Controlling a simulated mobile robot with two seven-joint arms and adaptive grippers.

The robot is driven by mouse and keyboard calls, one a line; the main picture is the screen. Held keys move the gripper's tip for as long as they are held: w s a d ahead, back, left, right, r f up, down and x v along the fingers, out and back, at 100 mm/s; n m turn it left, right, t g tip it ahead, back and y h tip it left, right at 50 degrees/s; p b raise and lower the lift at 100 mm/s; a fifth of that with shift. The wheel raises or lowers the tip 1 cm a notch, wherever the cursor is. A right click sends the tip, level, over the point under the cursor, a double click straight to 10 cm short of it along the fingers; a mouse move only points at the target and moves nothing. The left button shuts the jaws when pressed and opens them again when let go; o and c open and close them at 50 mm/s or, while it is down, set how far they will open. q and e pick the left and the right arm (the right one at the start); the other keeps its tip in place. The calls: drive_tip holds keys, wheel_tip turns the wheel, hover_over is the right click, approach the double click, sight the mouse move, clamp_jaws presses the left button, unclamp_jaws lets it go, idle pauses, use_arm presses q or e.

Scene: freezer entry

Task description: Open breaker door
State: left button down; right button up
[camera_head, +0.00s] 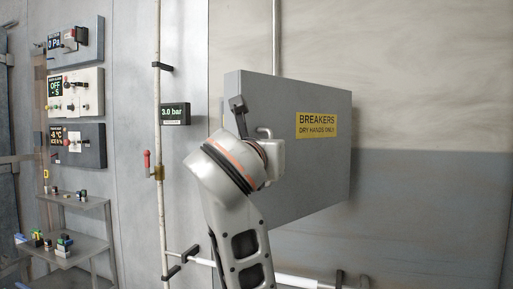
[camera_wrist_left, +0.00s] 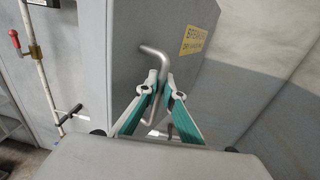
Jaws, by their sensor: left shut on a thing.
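The grey breaker box (camera_head: 320,170) is on the wall, and its door bears a yellow label (camera_head: 316,125) reading "BREAKERS DRY HANDS ONLY". I see no clear gap along the door's edge. A bent metal handle (camera_head: 265,130) is on the left part of the door. In the left wrist view the handle (camera_wrist_left: 155,52) runs down between the green-sided fingers of my left gripper (camera_wrist_left: 162,82), which is shut on it. In the head view my left wrist and arm hide the fingers and the door's lower left part. My right gripper is not in view.
A vertical pipe (camera_head: 157,110) with a red-handled valve (camera_head: 147,160) stands left of the box, beside a "3.0 bar" display (camera_head: 175,113). Control panels (camera_head: 80,92) and shelves (camera_head: 85,250) are at far left. A pale pipe (camera_head: 300,282) runs below the box. The wall to the right is bare.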

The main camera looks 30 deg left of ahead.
use_arm(q)
drive_tip(key=shift+s+d+f, duration=0.1)
drive_tip(key=shift+d+f, duration=0.1)
drive_tip(key=shift+d, duration=0.7)
